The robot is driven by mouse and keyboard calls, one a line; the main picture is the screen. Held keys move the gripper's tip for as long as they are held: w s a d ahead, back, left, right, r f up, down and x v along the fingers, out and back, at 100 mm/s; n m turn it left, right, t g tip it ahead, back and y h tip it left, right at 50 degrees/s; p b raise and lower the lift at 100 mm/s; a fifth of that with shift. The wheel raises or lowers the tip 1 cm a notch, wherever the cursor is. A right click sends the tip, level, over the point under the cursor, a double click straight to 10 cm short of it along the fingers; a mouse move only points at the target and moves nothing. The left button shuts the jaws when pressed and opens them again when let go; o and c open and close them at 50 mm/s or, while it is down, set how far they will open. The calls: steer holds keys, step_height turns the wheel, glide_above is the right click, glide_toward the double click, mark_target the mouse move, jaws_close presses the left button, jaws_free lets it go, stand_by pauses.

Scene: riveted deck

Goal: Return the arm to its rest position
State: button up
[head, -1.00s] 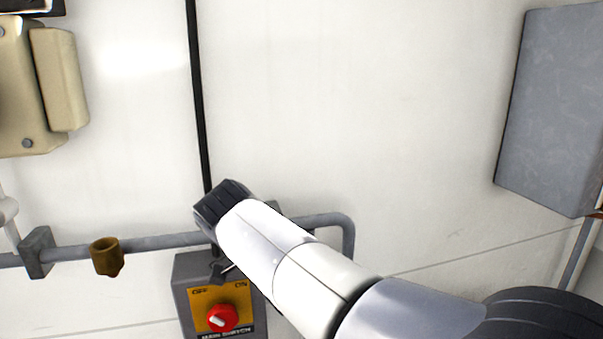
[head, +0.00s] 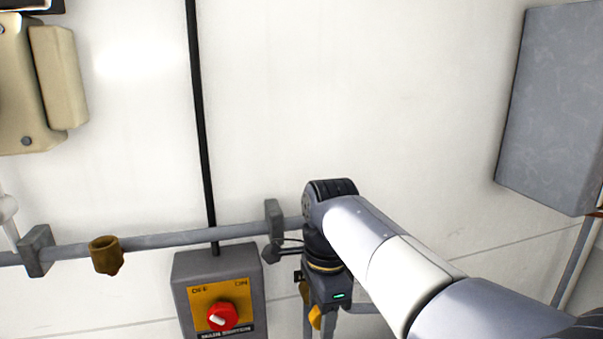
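My arm reaches in from the lower right of the head view. My gripper (head: 312,312) hangs below the arm's wrist, pointing down, just right of the switch box. I cannot tell whether the fingers are open or shut, and I see nothing held. The main switch box (head: 255,290) is grey with a yellow plate and a red knob (head: 222,316) whose white mark points toward the upper left, on the OFF side. The gripper is apart from the knob.
A grey pipe (head: 150,242) runs along the white wall, behind my wrist, with a brown fitting (head: 106,255) on it. A black cable (head: 200,120) drops to the switch box. A beige box (head: 58,78) is at upper left, a grey cabinet (head: 553,105) at right. The middle wall is bare.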

steer(key=y+b, duration=0.2)
steer(key=g+y+b, duration=0.1)
steer(key=shift+w+d+f, duration=0.1)
steer(key=shift+d+f, duration=0.15)
steer(key=v, duration=1.1)
steer(key=shift+d+y+p, duration=0.35)
steer(key=shift+y+p, duration=0.05)
